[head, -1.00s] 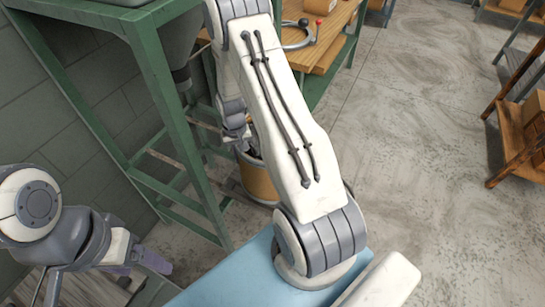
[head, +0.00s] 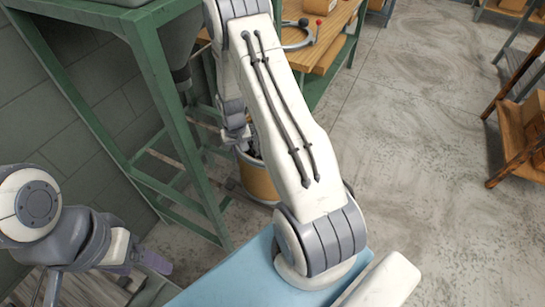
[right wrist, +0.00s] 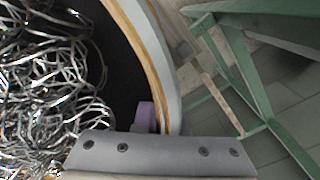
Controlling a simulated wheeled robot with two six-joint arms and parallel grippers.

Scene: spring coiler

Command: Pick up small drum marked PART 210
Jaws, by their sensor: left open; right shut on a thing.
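The small drum (head: 259,181) is tan with a pale rim and stands on the floor beside the green frame, partly hidden behind my right arm. No marking on it is readable. In the right wrist view, its curved rim (right wrist: 150,50) and dark inner wall show, with tangled metal shavings (right wrist: 45,85) inside. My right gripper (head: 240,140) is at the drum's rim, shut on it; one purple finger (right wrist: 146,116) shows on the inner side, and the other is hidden. My left gripper (head: 112,268) is open and empty at the lower left, away from the drum.
A green metal frame (head: 165,105) stands close to the left of the drum, its legs and crossbars near my right gripper. A wooden bench (head: 340,35) is behind. A wooden shelf with boxes (head: 525,135) stands at the right. The floor (head: 420,120) between is clear.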

